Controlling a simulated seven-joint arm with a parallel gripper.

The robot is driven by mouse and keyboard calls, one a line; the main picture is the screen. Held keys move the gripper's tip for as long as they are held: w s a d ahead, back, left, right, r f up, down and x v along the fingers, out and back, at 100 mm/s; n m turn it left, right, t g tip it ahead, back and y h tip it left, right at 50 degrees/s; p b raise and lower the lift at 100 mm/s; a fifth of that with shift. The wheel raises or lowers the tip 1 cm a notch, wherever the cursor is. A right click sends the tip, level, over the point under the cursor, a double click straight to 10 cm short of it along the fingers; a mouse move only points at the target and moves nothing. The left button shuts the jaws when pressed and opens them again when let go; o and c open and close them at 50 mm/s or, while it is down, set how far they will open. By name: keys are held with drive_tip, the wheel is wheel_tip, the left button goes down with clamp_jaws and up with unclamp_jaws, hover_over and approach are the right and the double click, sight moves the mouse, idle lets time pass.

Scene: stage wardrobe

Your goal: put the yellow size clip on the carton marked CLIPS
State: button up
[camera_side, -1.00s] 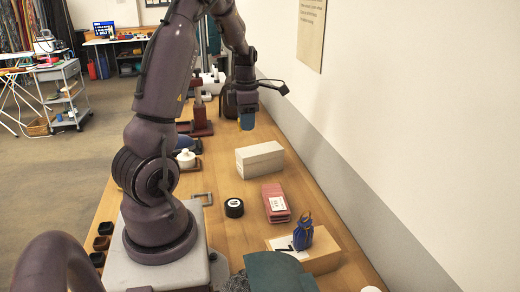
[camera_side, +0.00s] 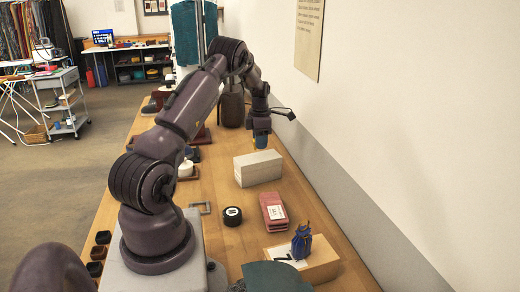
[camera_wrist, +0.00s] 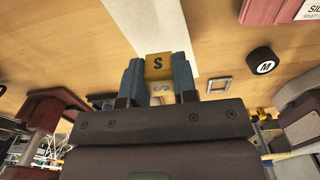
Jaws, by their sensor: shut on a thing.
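My gripper (camera_side: 261,135) is shut on the yellow clip (camera_wrist: 158,65), which bears a black S in the wrist view. The clip sits between the two blue fingertips, and only a bit of yellow shows under them in the side view (camera_side: 261,145). A long pale carton (camera_side: 258,168) lies on the table just nearer the side camera than the gripper. In the wrist view the pale carton (camera_wrist: 145,20) passes behind the clip. The clip seems held above the table, beside or over the carton's far end; I cannot tell which. No CLIPS lettering is readable.
The wall bounds the table's right side.

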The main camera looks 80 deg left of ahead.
sight(260, 157)
drive_tip(key=shift+f, duration=1.5)
drive_tip(key=o, duration=0.9)
drive_tip(key=shift+f, duration=0.15)
